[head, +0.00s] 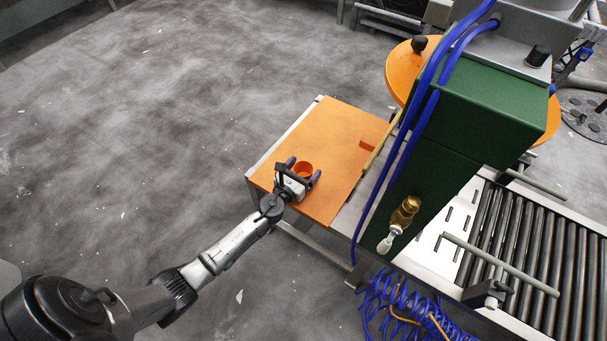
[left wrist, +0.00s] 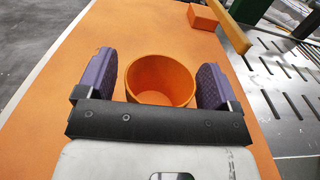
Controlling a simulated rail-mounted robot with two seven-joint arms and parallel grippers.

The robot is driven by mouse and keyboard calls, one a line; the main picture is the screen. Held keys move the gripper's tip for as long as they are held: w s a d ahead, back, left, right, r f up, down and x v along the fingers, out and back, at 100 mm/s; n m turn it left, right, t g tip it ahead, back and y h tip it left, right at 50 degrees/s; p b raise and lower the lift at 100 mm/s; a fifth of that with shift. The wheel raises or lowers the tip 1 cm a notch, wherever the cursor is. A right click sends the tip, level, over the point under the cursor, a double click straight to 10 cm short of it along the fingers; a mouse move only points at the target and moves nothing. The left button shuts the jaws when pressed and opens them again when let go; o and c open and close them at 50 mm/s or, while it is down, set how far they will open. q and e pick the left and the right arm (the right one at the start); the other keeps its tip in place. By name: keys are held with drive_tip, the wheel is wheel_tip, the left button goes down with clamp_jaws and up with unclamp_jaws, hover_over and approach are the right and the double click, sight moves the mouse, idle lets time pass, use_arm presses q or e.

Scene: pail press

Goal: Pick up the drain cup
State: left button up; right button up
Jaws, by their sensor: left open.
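The drain cup (head: 304,169) is a small orange round cup, open at the top. It stands upright on the orange board (head: 335,135) of the side table. My left gripper (head: 303,172) is at the cup, with its two purple-padded fingers spread on either side of it. In the left wrist view the cup (left wrist: 160,80) sits between the open fingers of the left gripper (left wrist: 158,85), with a gap on both sides. The cup looks empty inside. My right gripper is in neither view.
A small orange block (left wrist: 204,16) lies farther back on the board, beside a yellowish bar (left wrist: 232,28). The green press housing (head: 470,110), with blue hoses and a brass valve (head: 405,210), stands to the right. A roller conveyor (head: 530,235) lies beyond it.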

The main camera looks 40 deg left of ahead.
use_arm(q)
drive_tip(key=shift+s, duration=0.1)
drive_tip(key=shift+c, duration=0.7)
drive_tip(key=c, duration=0.8)
drive_tip(key=shift+c, duration=0.2)
